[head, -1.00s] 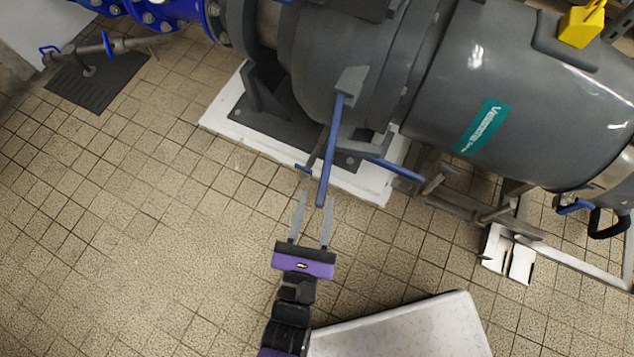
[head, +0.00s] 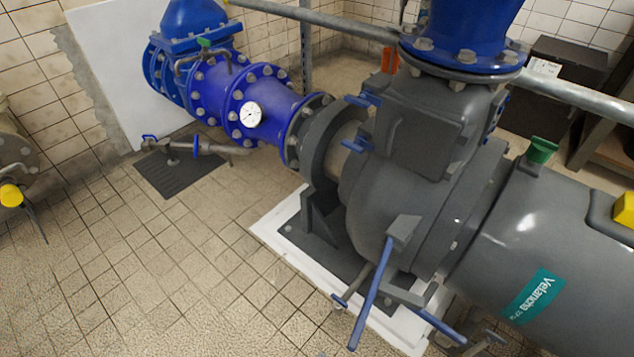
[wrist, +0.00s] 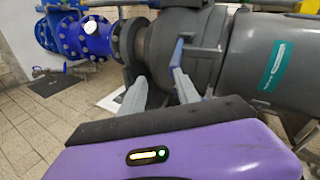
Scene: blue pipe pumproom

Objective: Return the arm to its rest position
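My gripper (wrist: 158,90) shows in the wrist view, its purple body below and its two grey fingers standing apart. It is open, and I see nothing held between the fingers. Beyond the fingertips is the dark grey pump (wrist: 210,45), with a blue-handled lever (wrist: 178,52) on its side. In the head view my arm and gripper are out of the picture. The blue lever (head: 370,306) hangs down from the pump there, tilted. The wrist view does not show clearly how far the fingertips are from the lever.
A blue pipe (head: 235,98) with a round gauge joins the pump (head: 425,205) at the left. A second blue handle (head: 440,327) sticks out low. A floor drain plate (head: 180,170) lies at left. A grey rail crosses at the back. The tiled floor at lower left is clear.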

